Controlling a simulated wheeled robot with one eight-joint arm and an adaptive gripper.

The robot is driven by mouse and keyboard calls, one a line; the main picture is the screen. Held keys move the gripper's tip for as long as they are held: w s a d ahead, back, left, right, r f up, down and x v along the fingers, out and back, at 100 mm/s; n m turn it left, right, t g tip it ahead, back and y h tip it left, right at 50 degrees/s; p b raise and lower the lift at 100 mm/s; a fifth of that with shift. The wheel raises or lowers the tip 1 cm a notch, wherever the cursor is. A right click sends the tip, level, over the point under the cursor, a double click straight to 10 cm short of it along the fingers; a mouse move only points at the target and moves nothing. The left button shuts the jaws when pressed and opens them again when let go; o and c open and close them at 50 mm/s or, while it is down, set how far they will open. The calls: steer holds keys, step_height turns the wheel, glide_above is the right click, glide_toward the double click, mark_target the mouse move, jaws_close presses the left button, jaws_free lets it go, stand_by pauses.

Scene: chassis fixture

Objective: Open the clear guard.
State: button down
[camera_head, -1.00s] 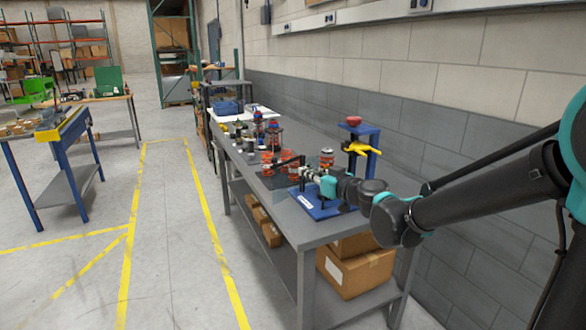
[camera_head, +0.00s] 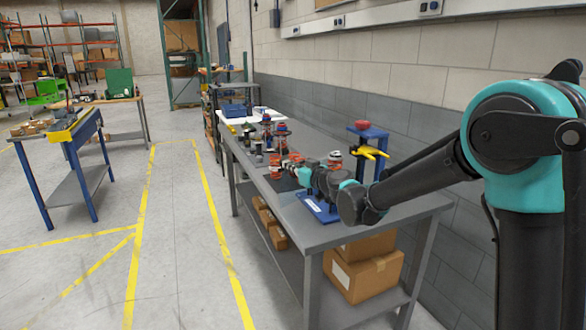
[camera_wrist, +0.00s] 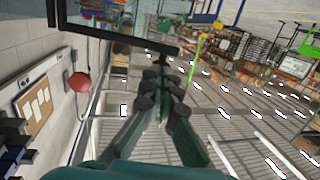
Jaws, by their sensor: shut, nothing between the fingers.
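The clear guard is hard to make out; a dark bar (camera_wrist: 120,38), probably part of its frame, crosses the top left of the wrist view. My gripper (camera_wrist: 165,78) is shut and empty, with its fingertips just below the end of this bar; I cannot tell if they touch. In the head view my gripper (camera_head: 288,163) is low over the bench, at the far left side of the blue fixture base (camera_head: 318,209). My wrist and gripper hide most of the fixture there.
A blue stand (camera_head: 371,139) with a red knob and yellow clamp (camera_head: 373,153) rises right of my wrist. Red-and-metal parts (camera_head: 270,132) stand farther along the grey bench (camera_head: 322,234). Cardboard boxes (camera_head: 362,271) sit on its lower shelf. The left aisle floor is clear.

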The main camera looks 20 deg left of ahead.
steer(key=a, duration=0.2)
steer(key=w+a, duration=0.1)
steer(key=a, duration=0.1)
stand_by(0.3)
steer(key=shift+s, duration=0.15)
